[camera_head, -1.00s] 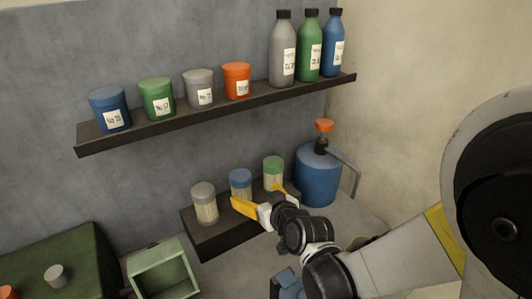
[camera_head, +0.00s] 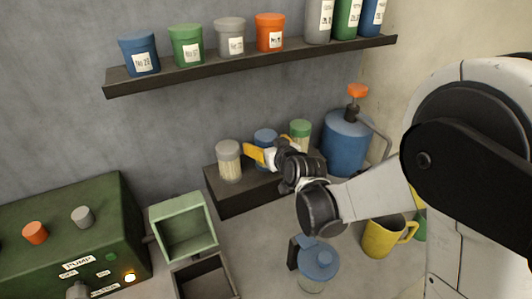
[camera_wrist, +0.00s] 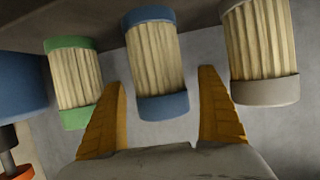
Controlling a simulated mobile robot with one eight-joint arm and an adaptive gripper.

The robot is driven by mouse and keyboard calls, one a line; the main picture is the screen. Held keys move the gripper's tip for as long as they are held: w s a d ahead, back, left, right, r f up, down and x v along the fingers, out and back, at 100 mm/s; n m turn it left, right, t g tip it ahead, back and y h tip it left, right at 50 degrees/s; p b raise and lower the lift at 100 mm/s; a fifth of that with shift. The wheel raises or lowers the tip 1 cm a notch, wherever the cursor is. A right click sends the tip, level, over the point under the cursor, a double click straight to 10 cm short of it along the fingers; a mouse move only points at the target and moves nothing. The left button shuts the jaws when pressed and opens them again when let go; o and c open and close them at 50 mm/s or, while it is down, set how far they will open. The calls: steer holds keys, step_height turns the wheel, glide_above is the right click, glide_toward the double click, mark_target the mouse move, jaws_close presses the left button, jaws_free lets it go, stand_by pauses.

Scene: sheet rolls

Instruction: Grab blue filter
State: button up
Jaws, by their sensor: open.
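The blue filter (camera_head: 265,137) has pale pleats and blue ends. It stands on a dark ledge (camera_head: 232,199) between a grey filter (camera_head: 229,161) and a green filter (camera_head: 300,135). In the wrist view the blue filter (camera_wrist: 157,65) is centred, just beyond the fingertips. My gripper (camera_head: 268,151) is open with yellow fingers and partly hides the blue filter in the head view. In the wrist view my gripper (camera_wrist: 164,85) has nothing between its fingers, one to each side of the blue filter's line. The green filter (camera_wrist: 75,85) is at left, the grey filter (camera_wrist: 262,50) at right.
A blue tank (camera_head: 346,143) with an orange top stands right of the ledge. A dark shelf (camera_head: 250,62) with tubs and bottles is above. A green pump box (camera_head: 60,235), a green bin (camera_head: 183,228), a yellow mug (camera_head: 386,237) and a blue-lidded jar (camera_head: 318,262) are lower.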

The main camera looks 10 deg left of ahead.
steer(key=c, duration=1.5)
steer(key=shift+r, duration=0.1)
